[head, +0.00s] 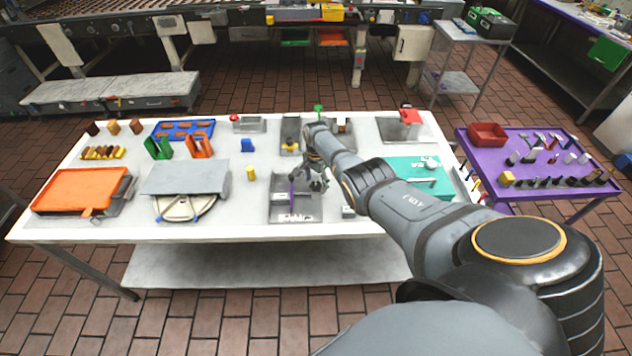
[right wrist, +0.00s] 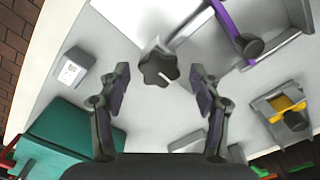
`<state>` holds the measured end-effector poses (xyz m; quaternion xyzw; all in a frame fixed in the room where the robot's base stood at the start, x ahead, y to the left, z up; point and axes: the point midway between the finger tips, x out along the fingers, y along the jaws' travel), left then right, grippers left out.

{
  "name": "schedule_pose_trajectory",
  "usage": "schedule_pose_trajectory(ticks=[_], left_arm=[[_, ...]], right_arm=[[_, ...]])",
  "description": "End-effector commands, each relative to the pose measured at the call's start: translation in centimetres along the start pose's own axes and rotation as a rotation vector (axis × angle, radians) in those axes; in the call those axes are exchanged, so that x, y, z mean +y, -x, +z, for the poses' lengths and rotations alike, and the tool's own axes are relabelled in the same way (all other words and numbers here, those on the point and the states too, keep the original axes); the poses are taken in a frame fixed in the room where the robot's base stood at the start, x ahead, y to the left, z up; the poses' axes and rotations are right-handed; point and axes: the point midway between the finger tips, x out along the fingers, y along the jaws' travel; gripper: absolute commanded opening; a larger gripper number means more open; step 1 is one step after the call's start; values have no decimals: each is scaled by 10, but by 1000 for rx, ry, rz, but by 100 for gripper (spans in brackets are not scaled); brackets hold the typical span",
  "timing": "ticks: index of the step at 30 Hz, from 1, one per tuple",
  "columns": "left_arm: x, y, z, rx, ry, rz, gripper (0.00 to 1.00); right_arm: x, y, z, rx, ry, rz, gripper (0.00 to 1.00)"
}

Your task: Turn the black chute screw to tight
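The black chute screw (right wrist: 158,68) is a lobed knob with a light line on its face, seen in the right wrist view. It sits at the edge of a pale grey chute (right wrist: 202,52) with a purple bar (right wrist: 228,25). My right gripper (right wrist: 160,78) is open, with its fingers apart on either side of the screw and no clear contact. In the head view the right gripper (head: 316,184) is over the right side of the grey chute tray (head: 295,217). I cannot make out the screw there. My left gripper is not in view.
A teal board (head: 425,172) lies to the right of the chute, under my right arm. A yellow piece (head: 252,174) and a grey plate (head: 186,177) are to the left. An orange tray (head: 80,190) is at the far left. The white table's (head: 215,230) front strip is clear.

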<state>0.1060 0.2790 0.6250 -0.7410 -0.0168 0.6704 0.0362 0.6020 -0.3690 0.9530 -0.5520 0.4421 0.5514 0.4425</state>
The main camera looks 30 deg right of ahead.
Motion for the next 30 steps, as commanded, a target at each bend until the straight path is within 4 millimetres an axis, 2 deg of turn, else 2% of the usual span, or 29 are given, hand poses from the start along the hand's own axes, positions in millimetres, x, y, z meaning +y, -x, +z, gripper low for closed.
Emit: schedule_pose_trajectory(ticks=[8,13,17,24,30], left_arm=[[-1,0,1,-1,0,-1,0],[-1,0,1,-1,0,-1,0],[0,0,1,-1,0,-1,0],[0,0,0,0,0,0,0],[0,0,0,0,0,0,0]], right_arm=[[0,0,0,0,1,1,67],[0,10,-1,1,1,-1,67],[0,30,0,3,2,-1,67],[0,89,0,2,1,-2,67],[0,116,0,1,1,0,67]])
